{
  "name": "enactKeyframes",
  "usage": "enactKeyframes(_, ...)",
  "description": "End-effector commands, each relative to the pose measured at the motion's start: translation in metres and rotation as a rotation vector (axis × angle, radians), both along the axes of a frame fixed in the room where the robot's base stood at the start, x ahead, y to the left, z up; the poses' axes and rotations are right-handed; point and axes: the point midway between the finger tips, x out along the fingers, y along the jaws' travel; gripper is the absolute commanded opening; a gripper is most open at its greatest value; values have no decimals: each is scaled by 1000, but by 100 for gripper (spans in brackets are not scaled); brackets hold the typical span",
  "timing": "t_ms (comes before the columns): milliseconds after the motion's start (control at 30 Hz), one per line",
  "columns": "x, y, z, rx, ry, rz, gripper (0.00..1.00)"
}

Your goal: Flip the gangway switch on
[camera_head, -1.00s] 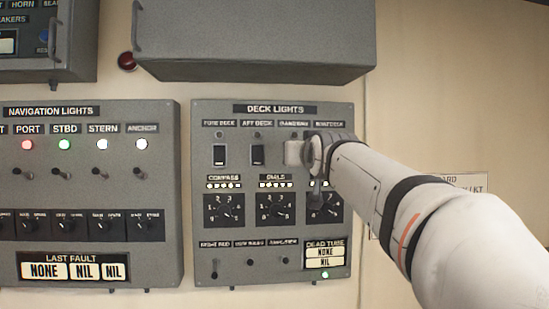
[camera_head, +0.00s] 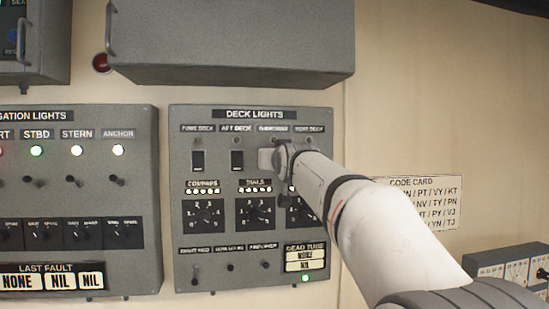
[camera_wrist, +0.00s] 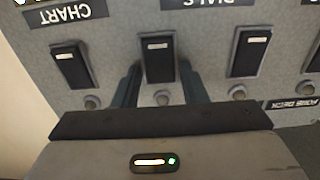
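The DECK LIGHTS panel (camera_head: 320,180) is on the wall, with a top row of black rocker switches. My gripper (camera_head: 268,160) is at the third switch from the left, under the gangway label (camera_head: 273,128), and hides that switch in the head view. In the wrist view, which is upside down, the gangway switch (camera_wrist: 156,62) shows between the fingers of my gripper (camera_wrist: 162,85). The fingers are open, one on each side of it, with small gaps. I cannot tell whether the fingertips touch the panel. The gangway lamp (camera_wrist: 162,98) looks grey and unlit.
The boat deck switch (camera_wrist: 72,65) and aft deck switch (camera_wrist: 249,52) flank the fingers closely. Rotary dials (camera_head: 255,214) sit below. A grey cabinet (camera_head: 230,45) overhangs the panel. The navigation lights panel (camera_head: 80,195) is at left. A code card (camera_head: 425,205) is at right.

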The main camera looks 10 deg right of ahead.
Motion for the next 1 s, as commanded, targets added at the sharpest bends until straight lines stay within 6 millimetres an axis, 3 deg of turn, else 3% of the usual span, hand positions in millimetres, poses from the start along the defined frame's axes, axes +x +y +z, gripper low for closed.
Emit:
enactKeyframes(400,0,1,0,0,0,1,4)
enactKeyframes(1000,-1,1,-13,1,-198,-2,4)
